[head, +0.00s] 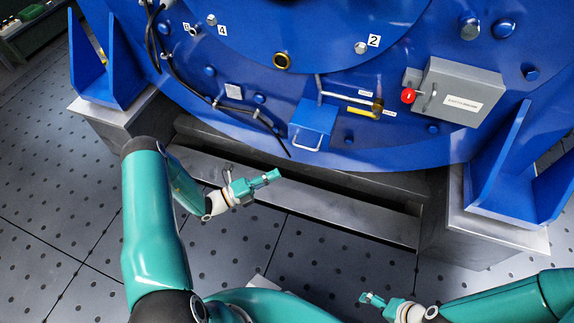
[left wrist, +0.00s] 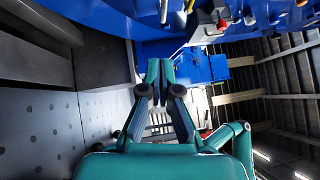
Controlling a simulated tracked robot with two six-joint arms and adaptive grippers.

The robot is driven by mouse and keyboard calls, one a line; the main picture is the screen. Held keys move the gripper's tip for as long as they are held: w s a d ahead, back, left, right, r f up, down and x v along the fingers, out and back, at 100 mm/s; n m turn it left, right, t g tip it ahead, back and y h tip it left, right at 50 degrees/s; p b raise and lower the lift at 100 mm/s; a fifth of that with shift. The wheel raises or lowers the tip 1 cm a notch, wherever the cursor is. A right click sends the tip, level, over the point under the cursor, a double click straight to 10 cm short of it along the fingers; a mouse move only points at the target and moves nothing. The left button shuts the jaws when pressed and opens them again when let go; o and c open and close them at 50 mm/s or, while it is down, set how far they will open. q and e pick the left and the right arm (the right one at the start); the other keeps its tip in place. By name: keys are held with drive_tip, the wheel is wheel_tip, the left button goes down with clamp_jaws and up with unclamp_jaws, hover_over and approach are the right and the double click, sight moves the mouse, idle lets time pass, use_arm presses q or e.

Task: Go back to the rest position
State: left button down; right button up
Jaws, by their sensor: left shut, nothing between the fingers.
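My left gripper (head: 264,180) is in front of the lower part of the big blue motor, over the dark edge of its base. Its fingers are shut and empty; they also show closed together in the left wrist view (left wrist: 158,75). My right gripper (head: 370,299) is low at the bottom of the head view, over the floor. Its fingers are too small there to tell whether they are open. The blue motor housing (head: 330,55) fills the top of the head view and stands apart from both grippers.
A grey box (head: 460,90) with a red knob (head: 408,96) is on the motor's right side. A blue box (head: 313,125) and a black cable (head: 180,80) are on its front. The steel base step (head: 330,205) juts out below. The dotted floor (head: 60,215) at left is clear.

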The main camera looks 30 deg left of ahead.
use_arm(q)
drive_tip(key=s+d+r+m+g+h, duration=0.35)
drive_tip(key=d+m+g, duration=0.2)
drive_tip(key=d, duration=0.45)
drive_tip(key=s+d+r+m+g+h, duration=0.2)
drive_tip(key=d+r+m+g+h, duration=0.3)
drive_tip(key=d, duration=0.5)
drive_tip(key=s+d+f+m+g+y, duration=0.4)
drive_tip(key=s+d+m+g+y, duration=0.15)
drive_tip(key=s+m+g, duration=0.45)
drive_tip(key=s+a+f+m+y, duration=0.6)
drive_tip(key=s+f+m+y, duration=0.25)
drive_tip(key=m, duration=0.65)
drive_tip(key=w+a+f+m+t+y, duration=0.1)
drive_tip(key=w+f+m+t+y, duration=0.1)
drive_tip(key=w+m+t, duration=0.5)
wheel_tip(320, 180, up, 28)
drive_tip(key=m+g+p, duration=0.1)
drive_tip(key=g+p, duration=0.1)
drive_tip(key=p, duration=2.6)
drive_tip(key=shift+s+a+r, duration=0.15)
drive_tip(key=shift+s, duration=0.3)
